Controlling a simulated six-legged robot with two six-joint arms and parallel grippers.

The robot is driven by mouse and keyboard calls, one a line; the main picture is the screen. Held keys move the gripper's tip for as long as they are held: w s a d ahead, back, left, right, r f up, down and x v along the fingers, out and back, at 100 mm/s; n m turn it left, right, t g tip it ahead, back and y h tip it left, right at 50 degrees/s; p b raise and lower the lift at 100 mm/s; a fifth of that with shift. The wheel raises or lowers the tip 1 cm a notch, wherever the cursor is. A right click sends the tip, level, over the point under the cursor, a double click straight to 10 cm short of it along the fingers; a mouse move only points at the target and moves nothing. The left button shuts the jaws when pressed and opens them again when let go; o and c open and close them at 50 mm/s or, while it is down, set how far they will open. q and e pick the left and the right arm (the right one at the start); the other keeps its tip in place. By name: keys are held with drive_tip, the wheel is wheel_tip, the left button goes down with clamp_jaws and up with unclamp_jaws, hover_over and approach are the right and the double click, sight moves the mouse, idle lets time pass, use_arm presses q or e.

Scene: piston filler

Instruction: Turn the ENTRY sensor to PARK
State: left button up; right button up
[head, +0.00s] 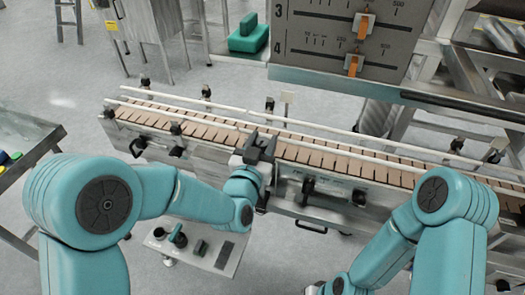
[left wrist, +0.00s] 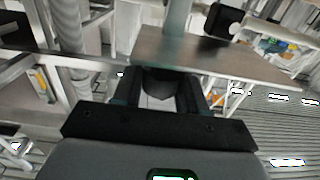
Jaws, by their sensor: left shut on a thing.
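My left gripper (head: 261,147) is at the front rail of the conveyor, near its middle, with its dark fingers pointing up and away. In the left wrist view the fingers (left wrist: 158,88) are closed around a dark rounded piece (left wrist: 160,80), which appears to be the ENTRY sensor. Most of that piece is hidden by the fingers, and no ENTRY or PARK lettering is readable, so its angle cannot be told. My right arm reaches in at the lower right of the head view; its gripper is out of the picture.
The slatted conveyor (head: 215,128) with pale guide rails crosses the view. Behind it hangs a grey panel (head: 335,40) with orange sliders and scales 3 and 4. A table edge (head: 35,153) is at left.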

use_arm(q)
drive_tip(key=m+g+h+b, duration=0.1)
drive_tip(key=h+b, duration=0.1)
drive_tip(key=m+h+b, duration=0.1)
drive_tip(key=h+b, duration=0.1)
drive_tip(key=shift+w+a+f+m+g, duration=0.1)
drive_tip(key=shift+a+f+m+g, duration=0.05)
drive_tip(key=shift+f+m+g, duration=0.25)
drive_tip(key=shift+r+m+g+h+b, duration=0.15)
drive_tip(key=shift+m+g+h+b, duration=0.2)
drive_tip(key=shift+h, duration=0.25)
drive_tip(key=shift+r+m+g+h, duration=0.1)
drive_tip(key=shift+m+g+h, duration=0.25)
drive_tip(key=shift+m+h, duration=0.15)
use_arm(e)
wheel_tip(320, 180, down, 6)
use_arm(q)
drive_tip(key=shift+r+m+g+h, duration=0.15)
drive_tip(key=shift+m+g+h, duration=0.35)
drive_tip(key=shift+h, duration=0.1)
drive_tip(key=shift+r+m+g+h+p, duration=0.15)
drive_tip(key=shift+m+g+h+p, duration=0.55)
drive_tip(key=shift+g+p, duration=0.15)
drive_tip(key=shift+m+g+h+p, duration=1)
drive_tip(key=shift+m+g+p, duration=0.15)
drive_tip(key=shift+g+p, duration=0.3)
use_arm(e)
drive_tip(key=shift+r, duration=2.15)
use_arm(q)
drive_tip(key=shift+g, duration=0.3)
